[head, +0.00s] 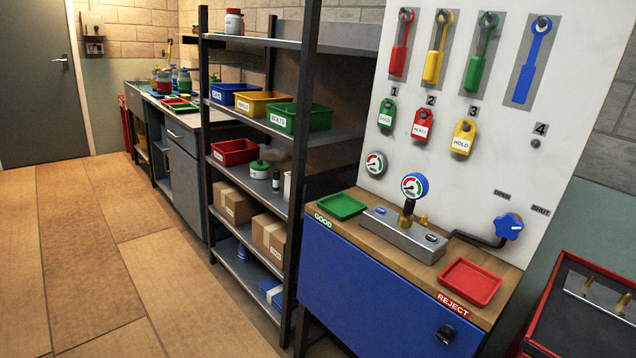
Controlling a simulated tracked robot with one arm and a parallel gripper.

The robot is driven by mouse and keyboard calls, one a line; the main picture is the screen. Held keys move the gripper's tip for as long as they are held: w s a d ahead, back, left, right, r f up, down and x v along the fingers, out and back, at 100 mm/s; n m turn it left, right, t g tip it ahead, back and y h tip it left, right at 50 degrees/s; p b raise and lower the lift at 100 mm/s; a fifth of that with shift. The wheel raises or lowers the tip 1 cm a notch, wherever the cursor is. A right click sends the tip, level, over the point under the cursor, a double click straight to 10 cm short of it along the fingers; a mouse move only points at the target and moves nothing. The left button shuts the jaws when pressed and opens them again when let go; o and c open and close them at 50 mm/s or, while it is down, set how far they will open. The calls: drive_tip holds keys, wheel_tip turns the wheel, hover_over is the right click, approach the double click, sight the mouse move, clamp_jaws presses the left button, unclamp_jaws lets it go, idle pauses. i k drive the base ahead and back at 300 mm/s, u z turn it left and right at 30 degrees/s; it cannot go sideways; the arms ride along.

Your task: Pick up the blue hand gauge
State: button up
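A round gauge with a blue rim and a white, red and green dial (414,186) stands upright on a brass fitting at the top of a grey metal block (404,233). The block lies on the wooden top of a blue bench (377,282), between a green tray and a red tray. The gauge's face is turned toward me and nothing covers it. A second, grey-rimmed gauge (376,164) is on the white panel behind it, to the left. My gripper does not show in the head view.
The green GOOD tray (341,206) and red REJECT tray (470,283) look empty. A blue valve knob (509,227) on a dark pipe is right of the block. Coloured tools and tags hang on the white panel (575,110). Shelving (311,60) stands left; the tiled floor (90,270) is clear.

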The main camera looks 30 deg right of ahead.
sight(415, 186)
drive_tip(key=u, duration=0.1)
drive_tip(key=i, duration=1.3)
drive_tip(key=z, duration=0.5)
drive_tip(key=i, duration=0.6)
drive_tip(key=z, duration=0.4)
